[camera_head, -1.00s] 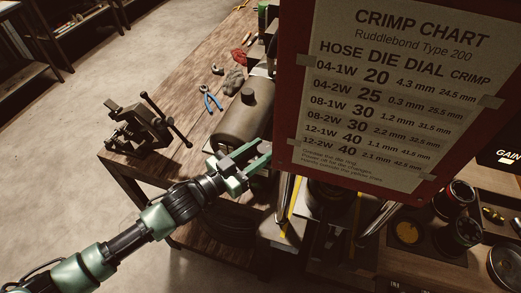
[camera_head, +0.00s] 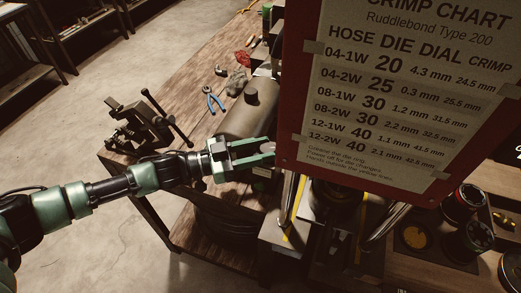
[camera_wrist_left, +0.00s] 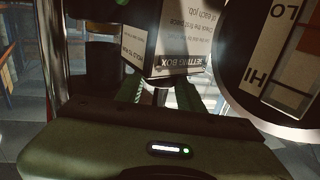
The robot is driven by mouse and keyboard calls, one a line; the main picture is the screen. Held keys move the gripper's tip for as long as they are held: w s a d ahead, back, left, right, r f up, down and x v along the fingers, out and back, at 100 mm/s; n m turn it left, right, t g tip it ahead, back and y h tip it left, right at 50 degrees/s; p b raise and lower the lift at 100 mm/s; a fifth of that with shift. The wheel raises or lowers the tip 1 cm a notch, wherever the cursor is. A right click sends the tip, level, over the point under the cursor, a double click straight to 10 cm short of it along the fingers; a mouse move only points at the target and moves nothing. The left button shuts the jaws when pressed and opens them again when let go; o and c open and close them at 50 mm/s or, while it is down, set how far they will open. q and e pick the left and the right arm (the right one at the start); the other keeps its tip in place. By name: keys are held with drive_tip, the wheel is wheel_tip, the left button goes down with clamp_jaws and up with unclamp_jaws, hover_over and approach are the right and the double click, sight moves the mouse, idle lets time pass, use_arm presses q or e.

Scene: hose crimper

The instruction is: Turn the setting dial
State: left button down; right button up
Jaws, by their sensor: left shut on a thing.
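My left gripper (camera_head: 258,154) is in the middle of the head view, beside the left edge of the crimp chart. Its fingers are closed on a small pale part, which I take to be the setting dial; the fingers mostly hide it. In the left wrist view, the two green fingers (camera_wrist_left: 158,94) reach toward the underside of a box lettered "SETTING BOX" (camera_wrist_left: 181,62). A bright bit shows between the fingertips, but the dial's marks cannot be read. My right gripper is out of view.
The red-framed crimp chart (camera_head: 400,90) hides much of the machine. A bench (camera_head: 185,105) holds a vise (camera_head: 140,125), blue pliers (camera_head: 214,100) and a grey cylinder (camera_head: 240,118). A large round gauge (camera_wrist_left: 280,55) marked LO and HI is close by at right in the left wrist view.

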use_arm(q)
drive_tip(key=shift+r, duration=0.15)
drive_tip(key=c, duration=0.9)
unclamp_jaws()
drive_tip(key=shift+a+f, duration=0.2)
drive_tip(key=shift+a, duration=0.15)
drive_tip(key=b+v, duration=0.2)
drive_tip(key=v, duration=0.5)
drive_tip(key=shift+b, duration=0.4)
drive_tip(key=shift+s+r, duration=0.1)
drive_tip(key=shift+r, duration=0.05)
